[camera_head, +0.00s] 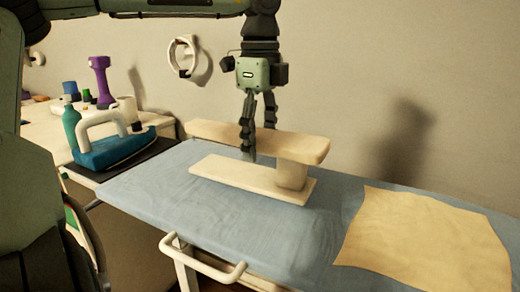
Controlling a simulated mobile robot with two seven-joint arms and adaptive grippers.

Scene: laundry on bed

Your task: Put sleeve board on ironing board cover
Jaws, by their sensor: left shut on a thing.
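The sleeve board (305,147) is pale beige, with a long narrow top joined to a flat base by a post at its right end. It is upright and level, over the middle of the blue ironing board cover (165,198). Its base is at or very close to the cover; I cannot tell if it bears fully on it. The fingers hide a small part of the top. My right gripper is not in view.
A tan cloth (425,240) lies flat on the cover's right part. A blue iron (115,148) stands on a dark rest at the left. Behind it are a teal bottle (71,125) and a purple object (101,82). A white rail (205,266) juts out at the front.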

